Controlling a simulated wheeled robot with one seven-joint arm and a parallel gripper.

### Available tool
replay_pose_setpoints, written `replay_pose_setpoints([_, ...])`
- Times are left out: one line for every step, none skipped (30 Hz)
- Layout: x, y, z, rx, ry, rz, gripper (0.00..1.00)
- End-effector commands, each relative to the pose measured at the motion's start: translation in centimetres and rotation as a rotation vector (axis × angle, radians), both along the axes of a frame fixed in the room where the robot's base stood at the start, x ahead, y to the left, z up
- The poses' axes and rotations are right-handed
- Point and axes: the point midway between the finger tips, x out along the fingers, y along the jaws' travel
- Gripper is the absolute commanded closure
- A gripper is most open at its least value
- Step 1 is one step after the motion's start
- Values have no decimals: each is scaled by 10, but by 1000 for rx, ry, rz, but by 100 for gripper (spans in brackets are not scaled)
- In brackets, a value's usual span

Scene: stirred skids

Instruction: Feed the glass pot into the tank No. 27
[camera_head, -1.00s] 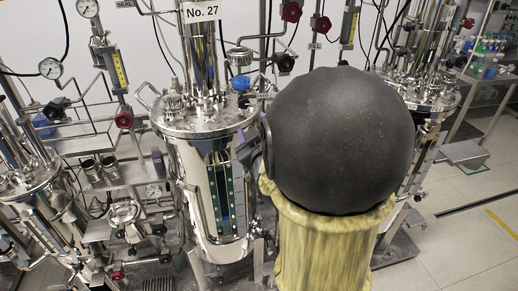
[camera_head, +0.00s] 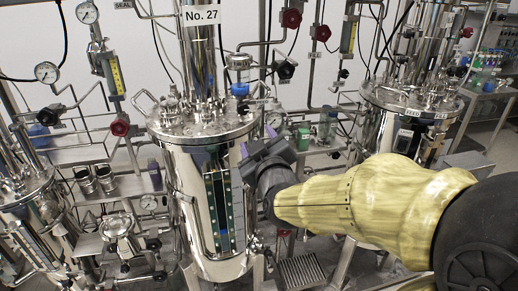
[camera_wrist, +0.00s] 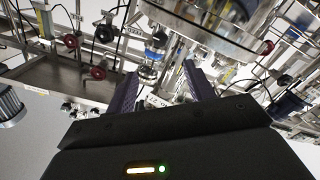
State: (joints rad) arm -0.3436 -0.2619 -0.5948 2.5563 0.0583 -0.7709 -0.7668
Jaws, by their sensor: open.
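The tank No. 27 (camera_head: 205,125) is a shiny steel vessel left of centre in the head view, with its number plate on the column above its lid. A small clear glass pot (camera_head: 238,63) with a dark top stands above the right side of the lid, over a blue collar (camera_head: 240,89). In the wrist view, what looks like the same blue-collared fitting (camera_wrist: 155,48) lies beyond the fingers. My gripper (camera_head: 262,142) is beside the tank's upper right side, below the pot. Its two fingers (camera_wrist: 160,92) are apart, with nothing held between them.
Another steel tank (camera_head: 412,95) stands at the right, and one (camera_head: 30,190) at the left. Pipes, gauges and red valve knobs (camera_head: 120,128) crowd the wall behind. Open floor shows at the far right.

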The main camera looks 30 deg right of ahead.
Motion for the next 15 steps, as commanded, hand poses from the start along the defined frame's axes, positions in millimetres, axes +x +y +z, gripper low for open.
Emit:
replay_pose_setpoints([-3,0,-1,-1,-2,-2,47])
replay_pose_setpoints([-4,0,-1,-1,-3,-1,47])
replay_pose_setpoints([-5,1,-1,-2,-3,-3,47])
replay_pose_setpoints([-6,1,-1,-3,-2,-3,47])
replay_pose_setpoints([-7,2,-1,-4,-2,-3,47])
replay_pose_setpoints([-9,2,-1,-5,-2,-4,47])
replay_pose_setpoints([-10,2,0,-6,-2,-4,47])
replay_pose_setpoints([-11,3,0,-7,-3,-4,47])
replay_pose_setpoints([-12,3,0,-8,-2,-4,47])
replay_pose_setpoints([-12,3,0,-8,-2,-4,47])
replay_pose_setpoints([-12,4,0,-9,-1,-4,47])
replay_pose_setpoints([-13,4,0,-9,0,-4,47])
replay_pose_setpoints([-13,4,0,-9,0,-4,47])
replay_pose_setpoints([-13,4,0,-9,0,-4,47])
replay_pose_setpoints([-13,4,1,-9,0,-4,47])
